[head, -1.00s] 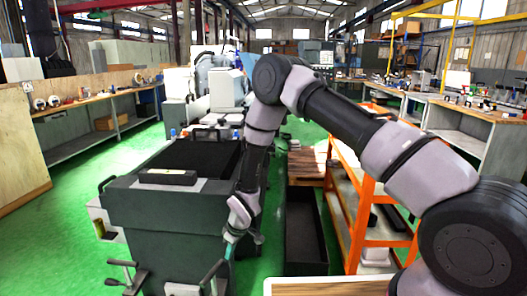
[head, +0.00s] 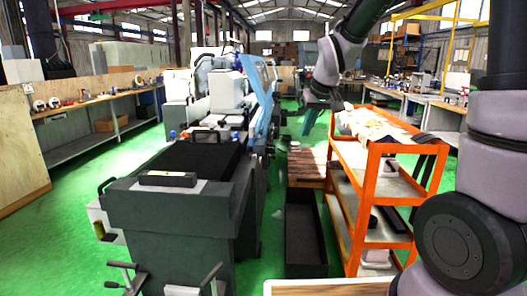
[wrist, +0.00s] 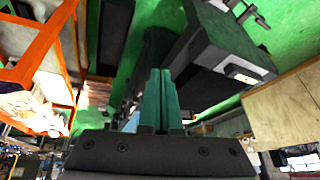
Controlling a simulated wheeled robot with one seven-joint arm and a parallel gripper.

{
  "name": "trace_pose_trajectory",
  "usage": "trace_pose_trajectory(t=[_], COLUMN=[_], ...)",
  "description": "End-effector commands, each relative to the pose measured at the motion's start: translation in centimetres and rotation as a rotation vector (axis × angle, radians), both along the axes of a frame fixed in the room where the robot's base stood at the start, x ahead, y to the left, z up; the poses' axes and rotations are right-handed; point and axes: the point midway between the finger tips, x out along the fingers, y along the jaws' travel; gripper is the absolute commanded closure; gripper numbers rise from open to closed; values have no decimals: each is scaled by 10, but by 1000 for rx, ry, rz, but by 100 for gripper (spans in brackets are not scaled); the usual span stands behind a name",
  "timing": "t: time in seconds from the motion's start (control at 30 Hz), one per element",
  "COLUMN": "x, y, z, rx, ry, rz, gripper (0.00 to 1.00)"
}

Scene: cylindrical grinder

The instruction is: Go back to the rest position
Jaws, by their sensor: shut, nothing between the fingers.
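My gripper (wrist: 156,72) shows in the wrist view as two teal fingers lying side by side, shut with nothing between them. In the head view my arm comes in from the right, rises past the top edge and comes down to the wrist above the aisle. In the wrist view part of the machine (wrist: 222,38) shows beyond the fingers.
An orange shelf cart (head: 375,150) stands at the right, near my arm, with items on its shelves. A black open bin (head: 305,245) lies between cart and grinder. Workbenches line the left (head: 95,102) and the far right. Green floor (head: 75,215) is clear at the left.

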Motion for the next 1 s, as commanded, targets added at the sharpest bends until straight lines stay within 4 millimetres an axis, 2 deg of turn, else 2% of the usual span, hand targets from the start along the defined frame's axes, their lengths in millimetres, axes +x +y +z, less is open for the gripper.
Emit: trace_pose_trajectory(t=[0.03,0.1,0.3,0.5,0.6,0.77,1.0], x=[-13,-32,-97,-161,-183,-202,-204], y=[-17,-36,-82,-110,-117,-121,-121], z=[21,43,90,113,117,119,119], rx=[19,47,133,222,256,284,289], ry=[-15,-22,-44,-63,-70,-74,-72], rz=[-49,-114,-290,-440,-488,-526,-532], gripper=[100,100,100,100,100,100,100])
